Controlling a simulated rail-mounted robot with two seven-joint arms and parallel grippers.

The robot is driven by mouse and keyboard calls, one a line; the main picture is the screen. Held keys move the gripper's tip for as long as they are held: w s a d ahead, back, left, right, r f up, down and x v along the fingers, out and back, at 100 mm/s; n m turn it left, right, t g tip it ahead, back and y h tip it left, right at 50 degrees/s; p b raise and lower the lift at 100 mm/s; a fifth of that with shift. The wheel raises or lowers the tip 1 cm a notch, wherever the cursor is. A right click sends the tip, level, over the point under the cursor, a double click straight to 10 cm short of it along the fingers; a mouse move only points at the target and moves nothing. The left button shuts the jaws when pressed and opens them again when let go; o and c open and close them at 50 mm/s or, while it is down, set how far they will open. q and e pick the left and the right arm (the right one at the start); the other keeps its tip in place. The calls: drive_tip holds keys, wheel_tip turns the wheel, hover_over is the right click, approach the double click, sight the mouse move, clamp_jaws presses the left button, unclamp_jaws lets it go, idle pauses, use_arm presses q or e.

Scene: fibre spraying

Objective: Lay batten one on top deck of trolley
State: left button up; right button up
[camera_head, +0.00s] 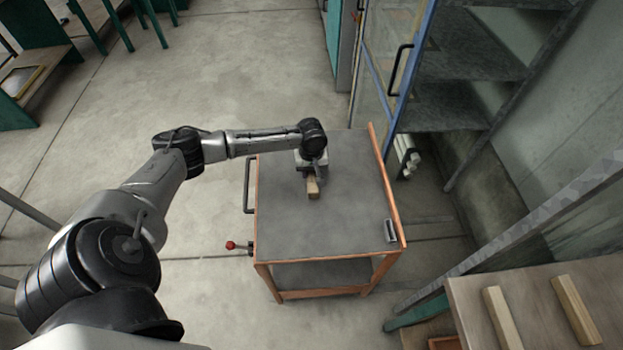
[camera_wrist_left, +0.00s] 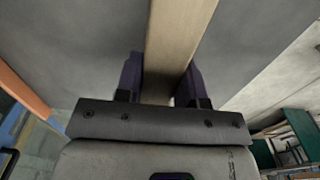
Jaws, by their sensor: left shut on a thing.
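A short wooden batten (camera_head: 313,188) is in my left gripper (camera_head: 312,172), over the dark grey top deck (camera_head: 290,225) of the orange-framed trolley. In the left wrist view, the batten (camera_wrist_left: 178,35) runs between the two dark fingers of the left gripper (camera_wrist_left: 160,82), which are shut on it. The grey deck (camera_wrist_left: 80,40) fills the space behind it. I cannot tell whether the batten touches the deck. Part of it is hidden by the gripper. My right gripper is not in view.
Two more battens lie on a wooden bench (camera_head: 463,300) at lower right: one on the left (camera_head: 502,318) and one on the right (camera_head: 575,310). A small dark item (camera_head: 391,230) sits at the deck's right edge. A blue-framed cabinet (camera_head: 395,75) stands behind. Most of the deck is clear.

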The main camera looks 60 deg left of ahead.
sight(312, 179)
use_arm(q)
wheel_tip(312, 179, down, 4)
drive_tip(key=shift+r+b, duration=0.1)
drive_tip(key=shift+b, duration=0.4)
drive_tip(key=shift+f, duration=0.2)
drive_tip(key=o, duration=0.9)
drive_tip(key=shift+o, duration=0.2)
